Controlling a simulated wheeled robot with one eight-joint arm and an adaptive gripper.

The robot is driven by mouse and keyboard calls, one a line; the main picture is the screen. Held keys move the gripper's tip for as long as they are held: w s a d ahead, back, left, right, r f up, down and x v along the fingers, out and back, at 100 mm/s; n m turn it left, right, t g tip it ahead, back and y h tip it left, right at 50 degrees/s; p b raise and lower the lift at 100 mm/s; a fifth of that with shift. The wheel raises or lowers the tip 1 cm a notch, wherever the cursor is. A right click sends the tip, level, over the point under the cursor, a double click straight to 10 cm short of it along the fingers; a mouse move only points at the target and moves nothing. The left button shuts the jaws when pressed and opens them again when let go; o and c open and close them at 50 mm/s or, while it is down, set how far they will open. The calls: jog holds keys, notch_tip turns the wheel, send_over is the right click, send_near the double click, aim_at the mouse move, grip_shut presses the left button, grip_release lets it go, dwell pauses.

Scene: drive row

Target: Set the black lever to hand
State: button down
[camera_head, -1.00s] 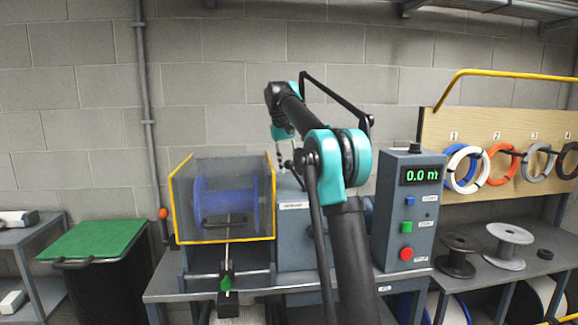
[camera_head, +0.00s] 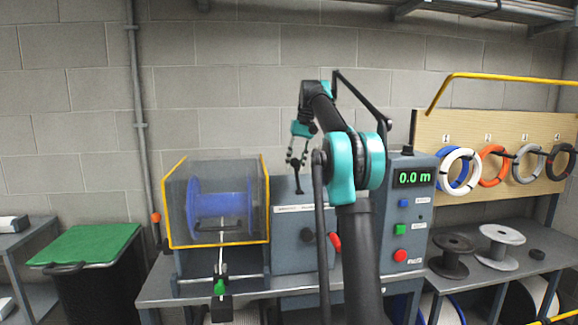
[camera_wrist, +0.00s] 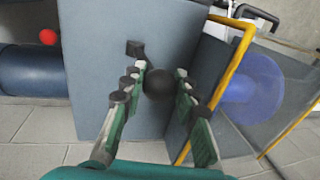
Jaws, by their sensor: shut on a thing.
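The black lever (camera_head: 299,184) stands on top of the blue-grey housing (camera_head: 290,255) in the middle of the bench. It looks nearly upright, leaning slightly left. Its round black knob (camera_wrist: 158,84) sits between my fingers in the wrist view. My gripper (camera_head: 297,155) comes down from above and is shut on the lever's knob; it also shows in the wrist view (camera_wrist: 160,88). A label strip on the housing front is too small to read, so I cannot tell which setting the lever is at.
A clear guard with yellow edges (camera_head: 268,205) covers a blue reel (camera_head: 220,210) left of the housing. A red handle (camera_head: 335,242) and a control box (camera_head: 405,225) reading 0.0 m are to the right. A coil board (camera_head: 445,125) stands further right.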

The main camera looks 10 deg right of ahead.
jog(key=shift+d+r+y, duration=0.1)
jog(key=shift+d+y, duration=0.7)
jog(key=shift+d, duration=0.15)
jog(key=c, duration=1.1)
grip_release()
jog(key=shift+v, duration=3.7)
jog(key=shift+s, duration=0.1)
